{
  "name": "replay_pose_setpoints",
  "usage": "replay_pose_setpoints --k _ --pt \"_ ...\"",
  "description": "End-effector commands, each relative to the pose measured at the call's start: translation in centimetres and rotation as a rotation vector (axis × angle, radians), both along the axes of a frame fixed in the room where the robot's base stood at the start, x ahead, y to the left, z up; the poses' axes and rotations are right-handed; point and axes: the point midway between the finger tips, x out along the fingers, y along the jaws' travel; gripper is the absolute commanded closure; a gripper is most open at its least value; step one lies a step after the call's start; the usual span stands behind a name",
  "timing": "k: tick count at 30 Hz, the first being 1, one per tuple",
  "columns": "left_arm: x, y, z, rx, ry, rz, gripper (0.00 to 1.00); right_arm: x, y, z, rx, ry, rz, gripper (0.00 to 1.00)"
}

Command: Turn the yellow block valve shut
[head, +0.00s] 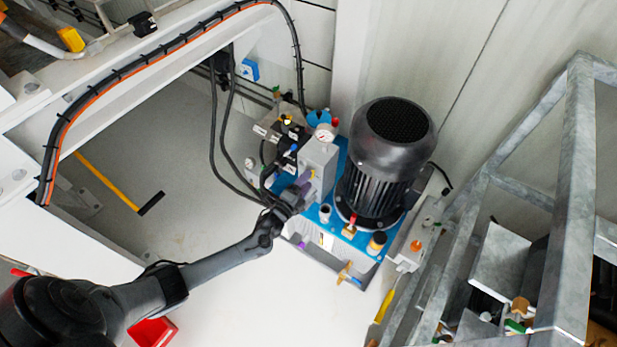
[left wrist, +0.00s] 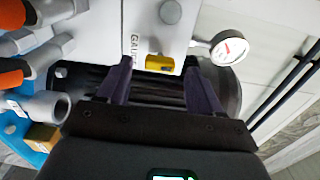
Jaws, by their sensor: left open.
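The yellow block valve (left wrist: 160,63) sits on the face of a pale grey block (left wrist: 165,30) in the left wrist view, beside lettering that begins "GAU". My left gripper (left wrist: 158,66) is open, with its two dark purple fingers on either side of the valve. A gap shows between the valve and each finger; I cannot tell how deep the fingertips reach. In the head view my left gripper (head: 303,188) is at the grey block (head: 319,157), and the valve is mostly hidden there. My right gripper is not in view.
A pressure gauge (left wrist: 229,48) stands right of the block in the left wrist view. A large black motor (head: 384,160) stands close to the right in the head view. Hoses and dark valves (head: 287,135) crowd the block's left. A grey metal frame (head: 570,200) fills the right.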

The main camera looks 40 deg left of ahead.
Motion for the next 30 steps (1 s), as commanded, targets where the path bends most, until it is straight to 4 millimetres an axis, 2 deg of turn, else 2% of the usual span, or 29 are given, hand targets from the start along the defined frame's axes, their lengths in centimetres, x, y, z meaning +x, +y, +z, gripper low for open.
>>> replay_pose_setpoints --k 1,6,13,19,30 --pt "-1.0 -0.1 0.2 0.0 0.004 -0.001 0.34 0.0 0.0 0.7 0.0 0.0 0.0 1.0" --pt "-4.0 -0.4 0.3 0.0 0.003 -0.002 0.34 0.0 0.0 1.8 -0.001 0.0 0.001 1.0" --pt "-7.1 -0.7 0.1 0.0 0.002 -0.001 0.34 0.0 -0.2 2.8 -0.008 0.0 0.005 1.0" --pt "-8.3 -0.8 0.1 0.001 0.001 0.0 0.34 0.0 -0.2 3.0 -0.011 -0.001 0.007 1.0" --pt "-8.4 -0.8 0.0 0.001 0.0 0.0 0.34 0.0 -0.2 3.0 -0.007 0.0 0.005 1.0"
